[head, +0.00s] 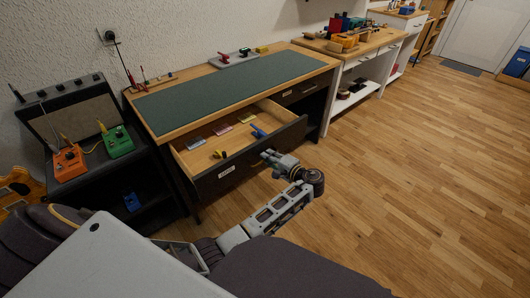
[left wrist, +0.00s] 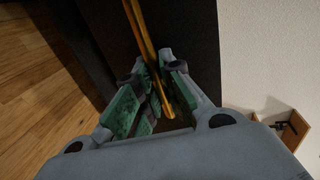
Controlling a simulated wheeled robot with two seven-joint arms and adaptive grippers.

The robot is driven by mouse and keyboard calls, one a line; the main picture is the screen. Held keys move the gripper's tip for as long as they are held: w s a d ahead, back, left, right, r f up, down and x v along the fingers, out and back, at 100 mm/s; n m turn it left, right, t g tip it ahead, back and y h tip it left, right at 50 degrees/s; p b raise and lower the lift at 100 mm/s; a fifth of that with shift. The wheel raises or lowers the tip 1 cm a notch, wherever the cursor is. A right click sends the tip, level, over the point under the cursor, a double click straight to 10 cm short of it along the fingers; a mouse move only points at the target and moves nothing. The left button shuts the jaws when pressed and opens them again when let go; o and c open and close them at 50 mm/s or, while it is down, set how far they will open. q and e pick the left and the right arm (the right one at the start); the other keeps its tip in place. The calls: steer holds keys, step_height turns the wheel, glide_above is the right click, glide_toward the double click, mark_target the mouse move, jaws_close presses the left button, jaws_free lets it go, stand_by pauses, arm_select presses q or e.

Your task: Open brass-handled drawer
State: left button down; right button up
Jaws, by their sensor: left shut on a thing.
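The wide drawer (head: 242,164) of the workbench stands pulled out, with its dark front toward me and its wooden inside showing from above. Its brass handle (left wrist: 139,30) is a long thin bar that crosses the left wrist view from the top and runs between the fingers. My left gripper (head: 267,157) is at the drawer front; in the left wrist view its green-padded fingers (left wrist: 158,92) are shut on the handle. The fingers hide part of the bar. My right gripper is not in view.
The drawer holds a blue tool (head: 258,131), a yellow piece (head: 219,154) and small coloured packs (head: 222,129). A green mat (head: 235,92) covers the bench top. A black shelf with orange (head: 69,163) and green (head: 118,142) devices stands left. The wooden floor (head: 420,170) is clear on the right.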

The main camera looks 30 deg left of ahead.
arm_select(q)
steer(key=shift+s+d, duration=0.1)
steer(key=shift+d, duration=0.15)
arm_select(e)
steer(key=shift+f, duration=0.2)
